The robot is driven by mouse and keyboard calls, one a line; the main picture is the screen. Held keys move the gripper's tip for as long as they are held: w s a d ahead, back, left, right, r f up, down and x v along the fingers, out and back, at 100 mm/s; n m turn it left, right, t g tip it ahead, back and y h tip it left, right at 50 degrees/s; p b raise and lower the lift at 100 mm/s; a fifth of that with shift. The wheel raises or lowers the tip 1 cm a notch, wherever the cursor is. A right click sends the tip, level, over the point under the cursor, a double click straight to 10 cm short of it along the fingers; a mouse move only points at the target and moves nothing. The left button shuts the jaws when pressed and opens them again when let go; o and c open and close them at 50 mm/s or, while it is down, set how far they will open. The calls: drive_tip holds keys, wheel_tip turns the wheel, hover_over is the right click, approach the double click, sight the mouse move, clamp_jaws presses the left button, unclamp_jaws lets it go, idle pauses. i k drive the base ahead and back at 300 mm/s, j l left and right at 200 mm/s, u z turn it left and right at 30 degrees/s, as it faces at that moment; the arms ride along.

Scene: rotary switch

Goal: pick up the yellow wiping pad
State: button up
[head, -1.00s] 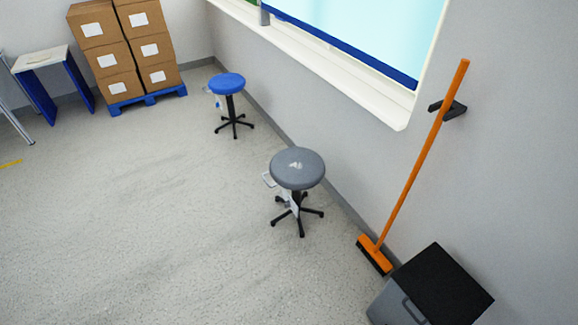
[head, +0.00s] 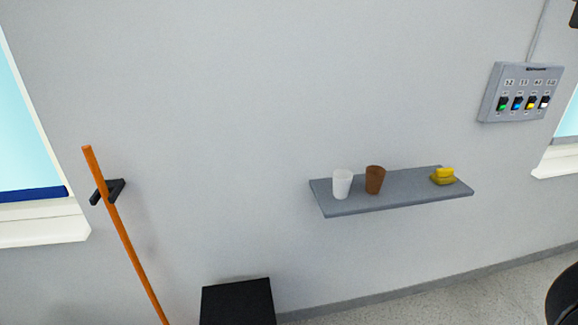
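In the head view a small yellow pad (head: 445,173) lies near the right end of a grey wall shelf (head: 350,205). It seems to rest on a darker yellow piece (head: 443,181); whether the two are one thing or two stacked, I cannot tell. A white cup (head: 342,184) and a brown cup (head: 375,180) stand upright on the shelf to the left of the pad, apart from it. My gripper is not in view.
A switch panel (head: 520,93) with several coloured switches hangs on the wall above right of the shelf. An orange broom (head: 125,240) hangs in a black holder at left. A black-topped box (head: 238,303) stands below. A dark rounded object (head: 568,292) is at lower right.

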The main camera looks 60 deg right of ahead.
sight(442, 176)
drive_tip(key=z, duration=2.2)
drive_tip(key=j+z, duration=0.2)
drive_tip(key=j, duration=0.2)
drive_tip(key=k+j+z, duration=0.2)
drive_tip(key=j, duration=0.15)
drive_tip(key=k+j+z, duration=0.2)
drive_tip(key=j, duration=0.15)
drive_tip(key=i, duration=0.1)
